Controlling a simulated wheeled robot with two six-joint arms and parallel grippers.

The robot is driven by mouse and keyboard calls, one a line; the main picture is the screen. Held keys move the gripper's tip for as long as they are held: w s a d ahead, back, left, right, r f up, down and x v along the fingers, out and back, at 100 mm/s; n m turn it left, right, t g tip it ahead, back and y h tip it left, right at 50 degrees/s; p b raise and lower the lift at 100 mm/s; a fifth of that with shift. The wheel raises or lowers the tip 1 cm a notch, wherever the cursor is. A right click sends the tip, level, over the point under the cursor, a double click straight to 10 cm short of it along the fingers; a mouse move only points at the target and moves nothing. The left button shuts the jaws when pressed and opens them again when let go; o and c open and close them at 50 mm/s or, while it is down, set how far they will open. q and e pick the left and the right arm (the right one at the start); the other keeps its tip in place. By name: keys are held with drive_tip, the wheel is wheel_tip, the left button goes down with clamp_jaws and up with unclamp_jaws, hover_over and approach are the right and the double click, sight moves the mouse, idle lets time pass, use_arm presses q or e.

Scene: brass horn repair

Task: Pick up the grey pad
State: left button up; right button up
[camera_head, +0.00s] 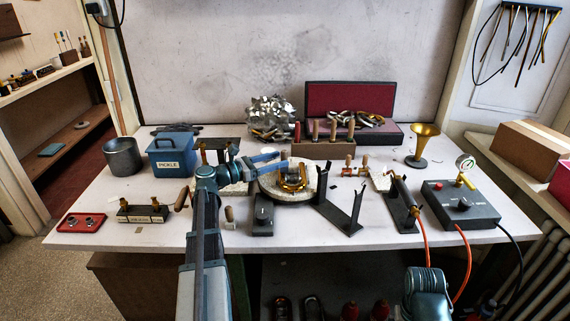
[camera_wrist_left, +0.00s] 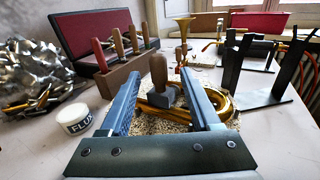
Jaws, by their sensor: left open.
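A grey pad (camera_wrist_left: 162,96) with an upright wooden handle (camera_wrist_left: 158,69) shows in the left wrist view, within the brass coil (camera_wrist_left: 205,103) on a round, speckled bed. My left gripper (camera_wrist_left: 160,88) is open, its two fingers to either side of the pad in that picture. Nothing is held; I cannot tell whether a finger touches the pad. In the head view my left gripper (camera_head: 284,163) reaches in over the left rim of the round bed (camera_head: 268,189), beside the brass coil (camera_head: 291,184). The pad is hard to make out there. My right gripper is out of view.
A wooden block with upright handled tools (camera_head: 325,150) stands behind the bed. A black V-shaped stand (camera_head: 345,217) is to its right. A white flux jar (camera_wrist_left: 74,118) lies left of the fingers.

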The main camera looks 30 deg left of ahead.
use_arm(q)
drive_tip(key=shift+x, duration=3.25)
clamp_jaws()
